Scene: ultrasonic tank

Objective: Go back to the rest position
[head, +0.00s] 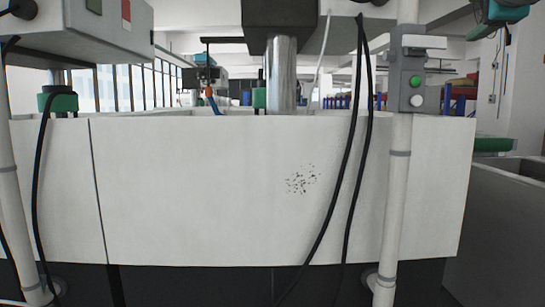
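The ultrasonic tank (200,190) fills the middle of the head view. Its white front wall stands close in front of me, and its inside is hidden behind the upper rim. A patch of dark specks (302,180) marks the wall right of centre. A control post with a grey button box (411,80) stands at the right front, with a green button (415,80) and a white button (418,101). My gripper does not show in this view.
Black cables (352,150) hang in front of the wall. A white pipe (395,210) stands at the right front and another pipe (15,205) at the left. A grey cabinet (70,30) overhangs the upper left. A metal column (282,75) rises behind the rim. Another grey tank (510,215) stands at right.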

